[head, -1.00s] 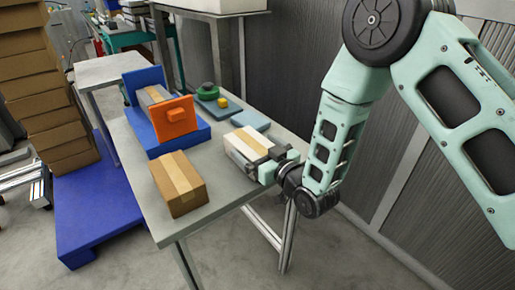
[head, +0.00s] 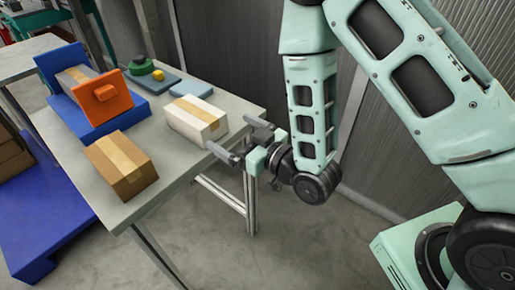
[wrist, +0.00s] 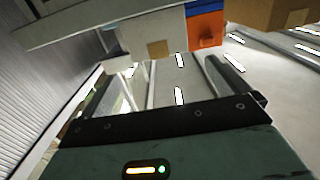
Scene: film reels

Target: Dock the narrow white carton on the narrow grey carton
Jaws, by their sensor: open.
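The narrow white carton (head: 190,124), with tan tape along its top, lies on the table near its right edge. It also shows in the wrist view (wrist: 140,40), end toward me. My gripper (head: 229,134) is open and empty at the table edge, its fingers pointing toward the white carton's near end, apart from it. In the wrist view both fingers (wrist: 163,75) are spread with nothing between them. A narrow greyish carton (head: 75,78) with tape sits in the blue fixture (head: 92,130), between its blue back wall and an orange plate (head: 104,97); the plate hides part of it.
A brown carton (head: 128,178) lies at the table's front left. Behind the white carton are a flat blue-grey block (head: 191,88) and a plate with a green round piece (head: 141,66) and a yellow piece (head: 158,75). Bare table (head: 165,165) separates brown and white cartons.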

